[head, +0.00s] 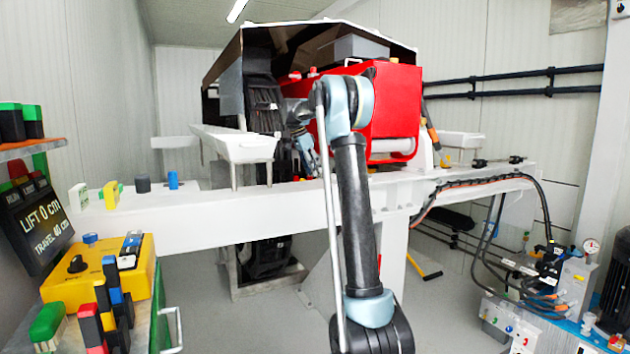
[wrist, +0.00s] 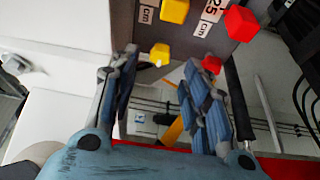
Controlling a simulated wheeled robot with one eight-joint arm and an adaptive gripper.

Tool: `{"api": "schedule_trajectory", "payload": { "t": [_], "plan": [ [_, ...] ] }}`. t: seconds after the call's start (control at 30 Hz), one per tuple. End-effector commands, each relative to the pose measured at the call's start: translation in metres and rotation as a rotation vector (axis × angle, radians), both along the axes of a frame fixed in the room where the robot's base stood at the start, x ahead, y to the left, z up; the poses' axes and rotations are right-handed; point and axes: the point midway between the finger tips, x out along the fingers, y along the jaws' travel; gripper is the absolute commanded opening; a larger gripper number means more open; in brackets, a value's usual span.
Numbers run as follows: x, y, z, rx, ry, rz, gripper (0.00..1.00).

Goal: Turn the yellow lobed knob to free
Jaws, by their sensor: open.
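My gripper (wrist: 163,72) is open, with its two blue-padded fingers apart and nothing held between them. In the wrist view a yellow block-like piece (wrist: 160,54) shows in the gap between the fingertips. A second yellow piece (wrist: 175,11) sits above it on a grey panel (wrist: 212,50). I cannot tell whether either yellow piece is the lobed knob, as no lobes show clearly. In the head view my gripper (head: 306,157) is small and partly behind my arm, in front of the red housing (head: 396,105). No lobed yellow knob can be made out there.
Two red pieces (wrist: 241,23) and "cm" labels are on the grey panel. In the head view a white beam (head: 250,217) crosses below my gripper. A white trough (head: 240,143) lies left of it. A yellow control box (head: 70,284) stands at the lower left.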

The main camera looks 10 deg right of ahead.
Motion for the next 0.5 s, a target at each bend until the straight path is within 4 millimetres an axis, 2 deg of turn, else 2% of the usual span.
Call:
{"api": "schedule_trajectory", "payload": {
  "t": [0.2, 0.5],
  "plan": [
    [0.003, -0.011, -0.028, 0.000, 0.000, -0.001, 0.43],
    [0.005, -0.016, -0.040, 0.000, 0.000, 0.000, 0.43]
  ]
}}
